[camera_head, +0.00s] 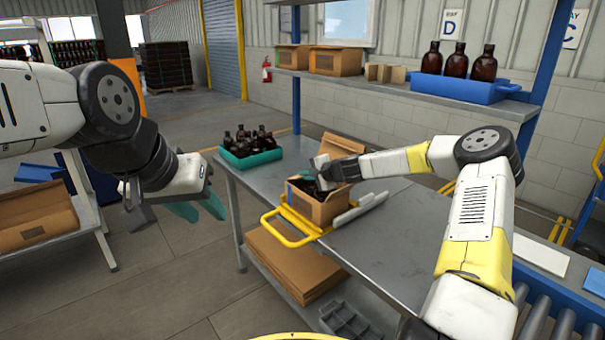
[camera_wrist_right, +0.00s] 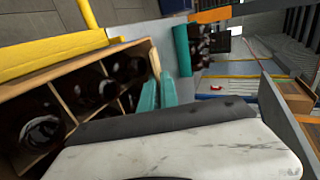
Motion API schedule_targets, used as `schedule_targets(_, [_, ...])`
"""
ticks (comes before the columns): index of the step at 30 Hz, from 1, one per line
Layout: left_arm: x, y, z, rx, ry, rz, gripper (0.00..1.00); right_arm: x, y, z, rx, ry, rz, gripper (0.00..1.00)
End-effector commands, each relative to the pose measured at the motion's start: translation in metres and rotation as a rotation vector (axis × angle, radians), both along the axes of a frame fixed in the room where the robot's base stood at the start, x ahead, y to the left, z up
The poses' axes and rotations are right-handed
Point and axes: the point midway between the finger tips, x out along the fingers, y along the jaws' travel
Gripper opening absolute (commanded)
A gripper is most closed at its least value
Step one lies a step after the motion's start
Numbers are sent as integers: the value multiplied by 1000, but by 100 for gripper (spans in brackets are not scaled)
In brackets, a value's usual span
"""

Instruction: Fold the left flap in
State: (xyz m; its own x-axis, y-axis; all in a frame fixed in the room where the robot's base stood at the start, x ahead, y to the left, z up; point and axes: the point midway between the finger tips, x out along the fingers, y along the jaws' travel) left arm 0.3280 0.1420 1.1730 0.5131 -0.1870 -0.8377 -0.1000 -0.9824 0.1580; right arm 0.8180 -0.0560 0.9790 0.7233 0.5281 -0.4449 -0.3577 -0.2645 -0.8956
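The open carton (camera_head: 322,212) stands on the metal table with dark bottles inside. In the right wrist view the carton (camera_wrist_right: 154,62) shows its dividers and several brown bottles (camera_wrist_right: 92,88). One flap (camera_head: 341,146) stands up at its far side; I cannot clearly make out the left flap. My right gripper (camera_head: 318,180) is over the carton's opening, its tips partly hidden in the head view.
A yellow and grey holder (camera_head: 284,238) surrounds the carton's base. A teal crate of bottles (camera_head: 250,158) sits on the table's far left corner. A shelf (camera_head: 400,88) with a blue bottle tray (camera_head: 460,91) is behind. The table's right front is clear.

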Motion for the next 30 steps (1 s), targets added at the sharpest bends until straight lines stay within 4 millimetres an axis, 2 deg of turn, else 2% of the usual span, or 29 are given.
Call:
schedule_targets(1, [0,0,0,0,0,0,36,-5,2,-8,13,4,6,0])
schedule_targets(13, [0,0,0,0,0,0,36,-4,1,-4,21,-13,5,0])
schedule_targets(15, [0,0,0,0,0,0,36,-4,1,-4,21,-13,5,16])
schedule_targets(17, [0,0,0,0,0,0,36,-4,1,-4,20,-15,3,26])
schedule_targets(26, [0,0,0,0,0,0,36,-2,0,1,19,-21,0,26])
schedule_targets(30, [0,0,0,0,0,0,36,-2,0,15,16,-23,1,26])
